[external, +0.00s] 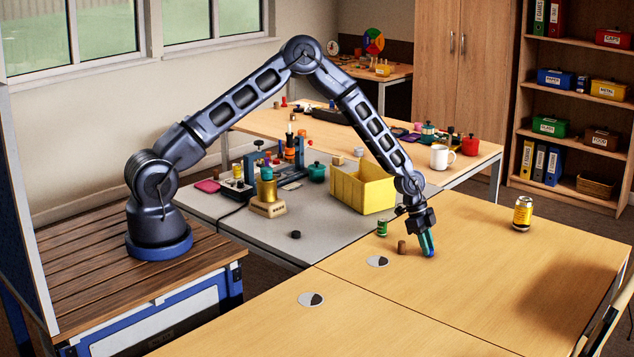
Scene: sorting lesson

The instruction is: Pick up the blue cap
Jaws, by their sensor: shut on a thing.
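My gripper (427,248) points down, low over the wooden table, right of a small brown cylinder. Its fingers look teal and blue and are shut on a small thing. The held thing is mostly hidden between the fingers; a bluish patch there fits the blue cap, but its shape is too small to make out. No other blue cap shows clearly on the near table. I cannot tell whether the fingertips touch the tabletop.
A brown cylinder (401,247) and a green can (382,228) stand close left of my gripper. A yellow bin (362,190) stands behind them. A yellow can (522,213) stands to the right. A white mug (441,157) is farther back. The near wooden table (480,275) is mostly clear.

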